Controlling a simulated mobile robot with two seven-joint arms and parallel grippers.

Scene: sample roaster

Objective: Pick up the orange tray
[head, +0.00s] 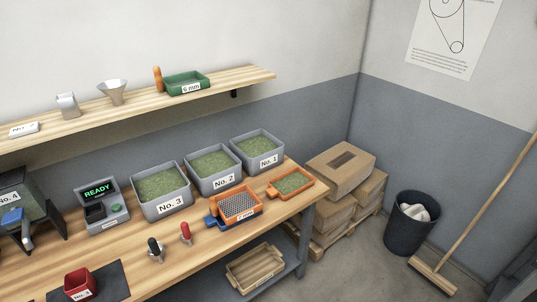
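A small orange tray (292,183) filled with green beans lies near the right end of the wooden workbench, its short handle pointing left. Left of it, an orange sieve (256,197) with a grey perforated bottom and a label on its front sits on top of a blue tray (212,222). The sieve and the bean-filled tray are close together. Neither of my grippers shows in the head view.
Grey bins No. 1 (278,158), No. 2 (205,183) and No. 3 (150,206) stand behind. A black-handled tool (155,247) and a red-handled tool (186,231) stand in front. A wooden crate (272,283) sits below. Boxes (355,157) are stacked right of the bench.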

